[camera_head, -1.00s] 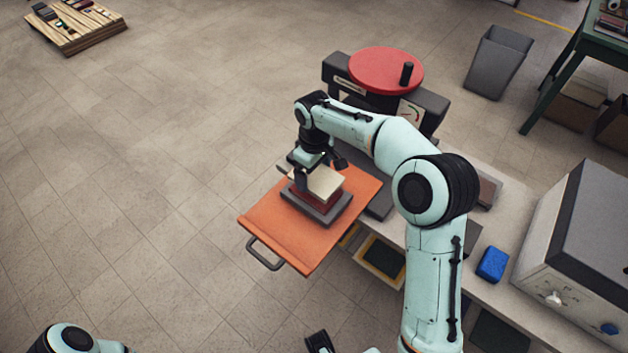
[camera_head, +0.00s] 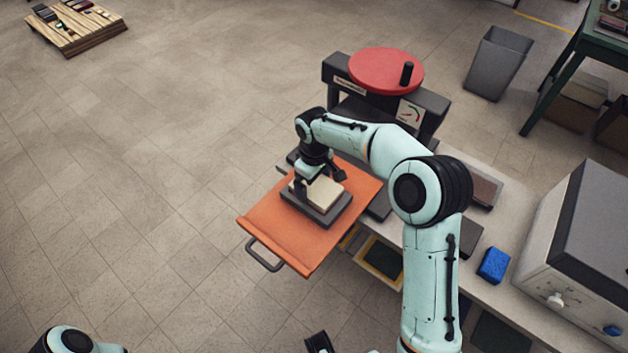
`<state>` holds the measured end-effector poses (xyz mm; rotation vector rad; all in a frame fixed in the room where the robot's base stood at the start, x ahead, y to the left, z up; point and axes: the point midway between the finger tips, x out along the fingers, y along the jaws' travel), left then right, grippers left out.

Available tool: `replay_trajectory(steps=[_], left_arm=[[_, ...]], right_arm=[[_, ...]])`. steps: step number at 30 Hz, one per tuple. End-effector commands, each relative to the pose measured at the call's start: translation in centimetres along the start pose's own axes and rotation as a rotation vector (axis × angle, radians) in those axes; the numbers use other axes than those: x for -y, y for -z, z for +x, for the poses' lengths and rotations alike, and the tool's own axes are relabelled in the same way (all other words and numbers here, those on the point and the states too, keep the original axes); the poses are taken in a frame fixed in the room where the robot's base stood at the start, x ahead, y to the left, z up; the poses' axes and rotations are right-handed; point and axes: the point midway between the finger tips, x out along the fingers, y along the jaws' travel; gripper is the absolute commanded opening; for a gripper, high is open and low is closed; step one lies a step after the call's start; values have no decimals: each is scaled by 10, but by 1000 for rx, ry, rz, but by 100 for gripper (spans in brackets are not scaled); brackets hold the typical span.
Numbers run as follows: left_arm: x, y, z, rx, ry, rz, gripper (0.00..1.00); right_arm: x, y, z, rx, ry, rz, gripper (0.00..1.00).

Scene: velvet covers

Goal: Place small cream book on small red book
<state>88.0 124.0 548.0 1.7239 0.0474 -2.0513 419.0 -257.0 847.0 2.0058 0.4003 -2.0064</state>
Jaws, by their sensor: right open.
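The small cream book (camera_head: 322,195) lies low over the dark grey block (camera_head: 323,217) on the orange tray (camera_head: 275,222). The small red book is not visible now; the cream book and my gripper cover that spot. My right gripper (camera_head: 319,181) is open, with its fingers close around the cream book; whether they touch it I cannot tell.
The orange tray with its dark handle (camera_head: 264,255) sticks out from the bench. Behind it stands a press with a red wheel (camera_head: 378,70). A blue block (camera_head: 493,265) and a grey machine (camera_head: 570,250) are at the right.

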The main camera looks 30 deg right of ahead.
Motion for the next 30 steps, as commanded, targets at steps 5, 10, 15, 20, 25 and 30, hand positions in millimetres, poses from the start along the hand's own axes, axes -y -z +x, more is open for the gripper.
replay_trajectory(steps=[5,10,15,20,25,30], left_arm=[[-2,0,-4,-1,-1,1,43],[-4,1,-10,-3,-1,1,43],[-6,1,-15,-5,-2,2,43],[-7,2,-19,-7,-2,2,43],[-8,2,-19,-7,-2,2,43],[-7,2,-19,-7,-2,2,43]], right_arm=[[0,1,-25,-5,-3,0,100],[0,1,-64,-6,-3,0,100],[0,1,-97,-5,-2,1,100],[0,0,-116,-2,-2,0,100],[0,0,-123,-2,-1,0,100],[0,0,-122,-1,-1,0,100]])
